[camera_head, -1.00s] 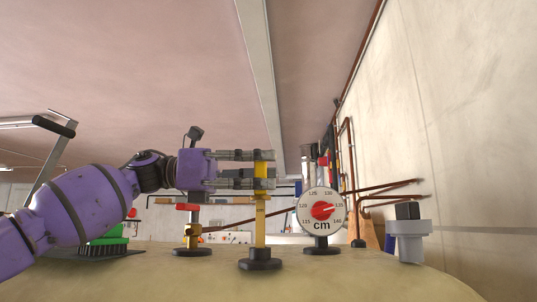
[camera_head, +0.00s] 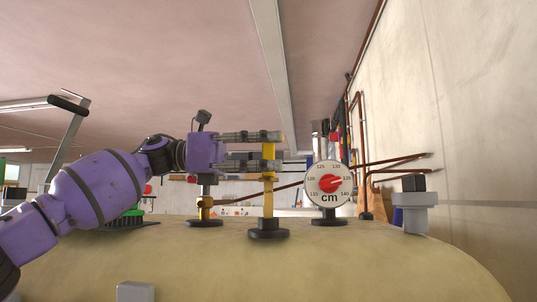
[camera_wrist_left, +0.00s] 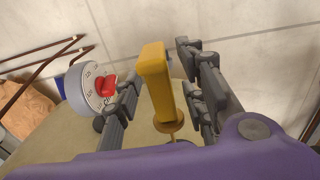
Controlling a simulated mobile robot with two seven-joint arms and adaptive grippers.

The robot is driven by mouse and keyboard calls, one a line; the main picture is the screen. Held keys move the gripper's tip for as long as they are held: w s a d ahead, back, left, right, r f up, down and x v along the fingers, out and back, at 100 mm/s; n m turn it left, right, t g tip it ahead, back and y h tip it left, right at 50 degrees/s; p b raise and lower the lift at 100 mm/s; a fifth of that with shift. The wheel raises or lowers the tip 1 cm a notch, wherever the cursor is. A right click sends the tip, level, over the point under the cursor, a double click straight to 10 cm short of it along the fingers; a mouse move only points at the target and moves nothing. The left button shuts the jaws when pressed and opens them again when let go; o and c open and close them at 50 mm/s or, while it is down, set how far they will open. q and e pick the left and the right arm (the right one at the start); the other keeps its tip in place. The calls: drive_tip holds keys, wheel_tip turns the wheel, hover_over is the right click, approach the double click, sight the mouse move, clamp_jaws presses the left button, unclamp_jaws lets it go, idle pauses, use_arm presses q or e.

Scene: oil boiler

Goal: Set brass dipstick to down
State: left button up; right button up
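The brass dipstick (camera_head: 268,205) stands upright on the tank top, its stem set in a dark round base (camera_head: 268,234). It shows yellow, with a small collar below its block-like handle. My left gripper (camera_head: 270,150) reaches in from the left at handle height. In the left wrist view the handle (camera_wrist_left: 155,85) stands between the fingers, which are open with gaps showing on both sides. The collar (camera_wrist_left: 166,125) lies just below. In the head view the fingers partly cover the handle. My right gripper is out of view.
A round cm gauge (camera_head: 327,184) with a red pointer stands just right of the dipstick. A brass valve (camera_head: 205,203) is to its left, partly behind the gripper. A grey fitting (camera_head: 414,215) with a black top stands farther right. The front tank top (camera_head: 300,265) is mostly clear.

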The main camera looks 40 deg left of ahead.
use_arm(q)
drive_tip(key=shift+r, duration=0.1)
wheel_tip(320, 180, up, 10)
drive_tip(key=shift+f, duration=0.1)
idle(0.5)
